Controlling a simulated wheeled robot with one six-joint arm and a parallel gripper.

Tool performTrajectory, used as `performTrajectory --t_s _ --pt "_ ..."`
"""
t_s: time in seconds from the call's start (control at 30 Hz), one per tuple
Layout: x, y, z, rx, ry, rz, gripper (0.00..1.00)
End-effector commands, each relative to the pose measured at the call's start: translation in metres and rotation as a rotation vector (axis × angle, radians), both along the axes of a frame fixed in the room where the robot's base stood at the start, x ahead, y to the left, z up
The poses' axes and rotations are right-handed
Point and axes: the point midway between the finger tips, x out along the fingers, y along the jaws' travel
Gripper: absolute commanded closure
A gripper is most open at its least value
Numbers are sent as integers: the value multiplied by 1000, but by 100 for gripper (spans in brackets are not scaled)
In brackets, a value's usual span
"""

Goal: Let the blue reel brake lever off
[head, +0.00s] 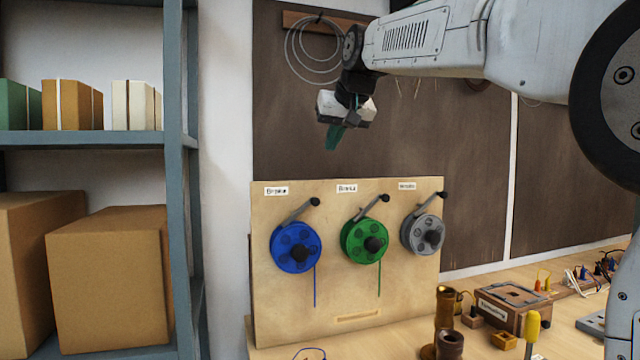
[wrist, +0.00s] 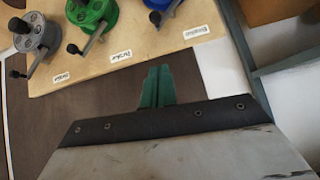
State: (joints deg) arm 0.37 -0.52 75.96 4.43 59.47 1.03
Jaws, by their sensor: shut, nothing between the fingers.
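The blue reel (head: 296,247) hangs at the left of the upright wooden board. Its brake lever (head: 300,213) is a grey arm with a black knob, slanting up and to the right above the reel. A blue wire hangs below the reel. My gripper (head: 333,138) has green fingers, is shut and empty, and hangs above the board, clear of the levers. In the wrist view the shut fingers (wrist: 157,84) point toward the board's top edge.
The green reel (head: 364,241) and grey reel (head: 422,234) with similar levers are to the right on the board (head: 340,295). A shelf with boxes (head: 110,275) stands left. Brown spools (head: 445,310) and a yellow-handled tool (head: 532,325) stand on the bench.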

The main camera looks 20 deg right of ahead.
Motion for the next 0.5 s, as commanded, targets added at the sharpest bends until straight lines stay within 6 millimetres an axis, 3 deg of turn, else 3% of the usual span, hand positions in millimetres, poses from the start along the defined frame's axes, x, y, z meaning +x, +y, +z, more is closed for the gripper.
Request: performTrajectory --t_s 0.17,0.5 --pt "10 1 -11 0 4 0 100" --pt "59 5 -61 0 5 0 100"
